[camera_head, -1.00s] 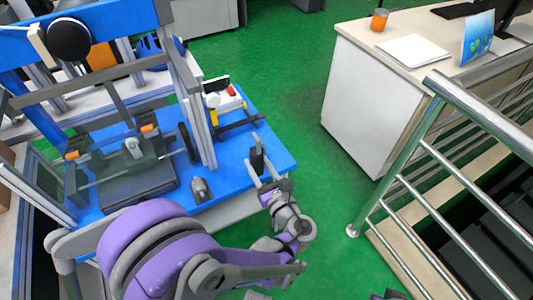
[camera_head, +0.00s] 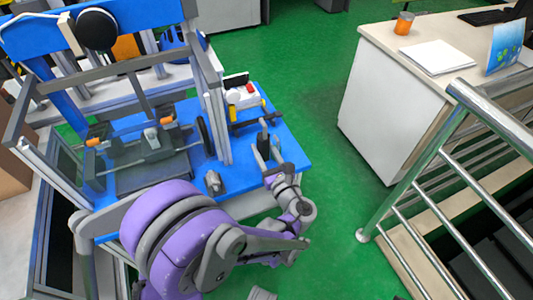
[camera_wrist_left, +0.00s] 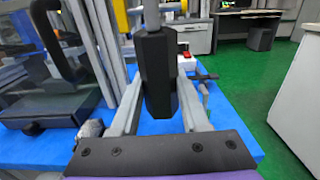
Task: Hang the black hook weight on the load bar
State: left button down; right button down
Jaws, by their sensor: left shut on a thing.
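My left gripper (camera_head: 268,153) is shut on the black hook weight (camera_head: 263,146), above the right part of the blue table. In the left wrist view the weight (camera_wrist_left: 157,75) is a dark faceted block, upright between the two grey fingers, with a grey metal stem on top. The hook's upper end is cut off by the frame edge. A dark bar (camera_head: 247,122) lies behind the weight, by the white device; I cannot tell whether it is the load bar. The weight looks apart from it. My right gripper is not in view.
The drop tower's grey frame (camera_head: 214,125) stands left of the gripper on the blue table (camera_head: 283,140). A small metal cylinder (camera_head: 213,182) lies near the front edge. A white device (camera_head: 240,96) with red and yellow parts sits behind. A metal railing (camera_head: 420,180) stands right. Green floor is clear between.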

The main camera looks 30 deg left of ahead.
pick_arm(q)
jog(key=f+x, duration=0.1)
jog(key=x, duration=0.9)
jog(key=shift+w+a+f, duration=0.15)
jog(key=shift+w, duration=0.1)
dwell(0.7)
